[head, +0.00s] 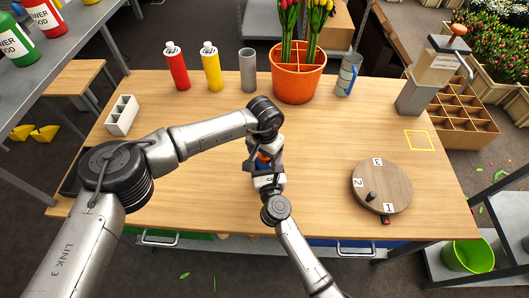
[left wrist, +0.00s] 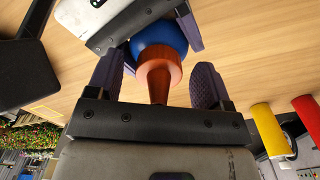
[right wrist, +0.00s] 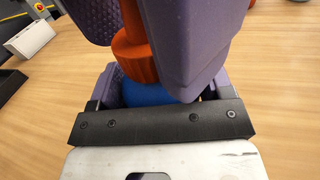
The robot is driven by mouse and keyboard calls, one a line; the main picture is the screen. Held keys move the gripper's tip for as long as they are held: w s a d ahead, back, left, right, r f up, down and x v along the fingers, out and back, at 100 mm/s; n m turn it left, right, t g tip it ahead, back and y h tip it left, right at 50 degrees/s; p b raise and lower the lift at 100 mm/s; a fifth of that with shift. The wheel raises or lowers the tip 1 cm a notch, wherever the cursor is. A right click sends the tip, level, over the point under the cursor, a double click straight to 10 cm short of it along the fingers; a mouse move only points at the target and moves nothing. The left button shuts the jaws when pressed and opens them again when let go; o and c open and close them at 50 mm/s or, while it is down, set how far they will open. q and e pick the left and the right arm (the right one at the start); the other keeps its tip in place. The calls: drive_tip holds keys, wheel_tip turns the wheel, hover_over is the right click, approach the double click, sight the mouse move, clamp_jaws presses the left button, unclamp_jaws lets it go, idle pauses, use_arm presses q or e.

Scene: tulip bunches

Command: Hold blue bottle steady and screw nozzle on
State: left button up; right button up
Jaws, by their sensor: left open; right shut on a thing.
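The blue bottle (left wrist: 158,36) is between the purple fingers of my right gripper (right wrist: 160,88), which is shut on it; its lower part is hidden. It also shows in the right wrist view (right wrist: 150,95). The orange nozzle (left wrist: 158,72) sits at the bottle's top, in line with it and seemingly touching; the thread is hidden. My left gripper (left wrist: 158,82) is open, with a finger on either side of the nozzle and a gap to each. In the head view both grippers meet mid-table, and the arms hide most of the bottle.
A wooden turntable (head: 382,188) stands at the right, near a yellow square outline (head: 418,140). Red (head: 176,66) and yellow (head: 211,67) bottles, a grey cylinder (head: 248,71) and an orange tulip pot (head: 299,80) line the back. A white caddy (head: 121,115) is at the left.

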use_arm(q)
drive_tip(key=shift+r, duration=2.25)
